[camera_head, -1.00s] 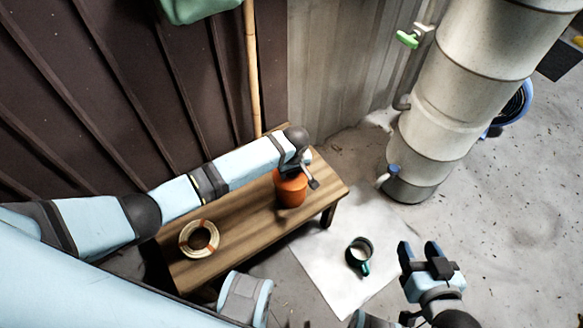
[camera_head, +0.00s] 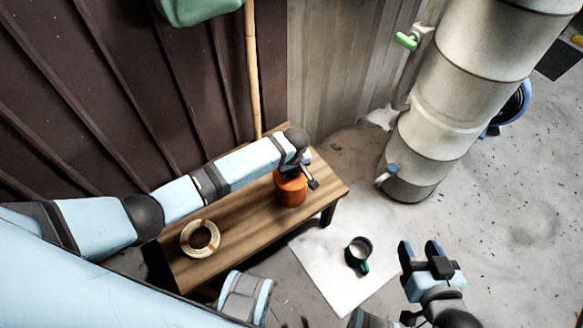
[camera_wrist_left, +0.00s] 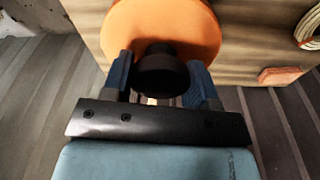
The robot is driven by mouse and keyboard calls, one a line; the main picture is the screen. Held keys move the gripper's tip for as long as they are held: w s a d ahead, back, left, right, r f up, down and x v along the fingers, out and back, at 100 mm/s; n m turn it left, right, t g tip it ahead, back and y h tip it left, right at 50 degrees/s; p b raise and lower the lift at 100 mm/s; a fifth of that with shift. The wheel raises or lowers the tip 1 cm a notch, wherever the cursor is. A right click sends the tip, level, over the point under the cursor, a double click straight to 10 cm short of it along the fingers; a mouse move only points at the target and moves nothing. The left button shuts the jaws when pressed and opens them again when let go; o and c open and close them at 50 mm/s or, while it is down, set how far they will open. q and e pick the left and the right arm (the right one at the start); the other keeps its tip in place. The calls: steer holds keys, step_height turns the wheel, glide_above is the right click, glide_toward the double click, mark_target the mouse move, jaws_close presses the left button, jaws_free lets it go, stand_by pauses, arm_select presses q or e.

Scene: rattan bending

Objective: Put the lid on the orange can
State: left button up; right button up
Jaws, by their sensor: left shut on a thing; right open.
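The orange can (camera_head: 291,192) stands upright on the wooden bench near its right end. My left gripper (camera_wrist_left: 161,78) is over the can, shut on a dark round knob-like part of the lid (camera_wrist_left: 162,72). In the left wrist view this part sits in front of a wide orange disc (camera_wrist_left: 190,25); I cannot tell whether that disc is the lid or the can's top. In the head view my left wrist hides much of the can's top, so any gap there is unclear. My right gripper (camera_head: 419,250) is open and empty, right of the white sheet.
The wooden bench (camera_head: 240,222) carries a pale coil (camera_head: 200,238) at its left. A dark green cup (camera_head: 358,253) stands on a white sheet (camera_head: 335,283) on the floor. A bamboo pole (camera_head: 252,75) and a large pale pipe (camera_head: 455,110) stand behind.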

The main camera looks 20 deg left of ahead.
arm_select(q)
steer(key=shift+f, duration=0.2)
steer(key=shift+f, duration=0.1)
steer(key=shift+f, duration=0.15)
stand_by(0.4)
steer(key=shift+f, duration=0.35)
stand_by(0.4)
steer(key=o, duration=1.3)
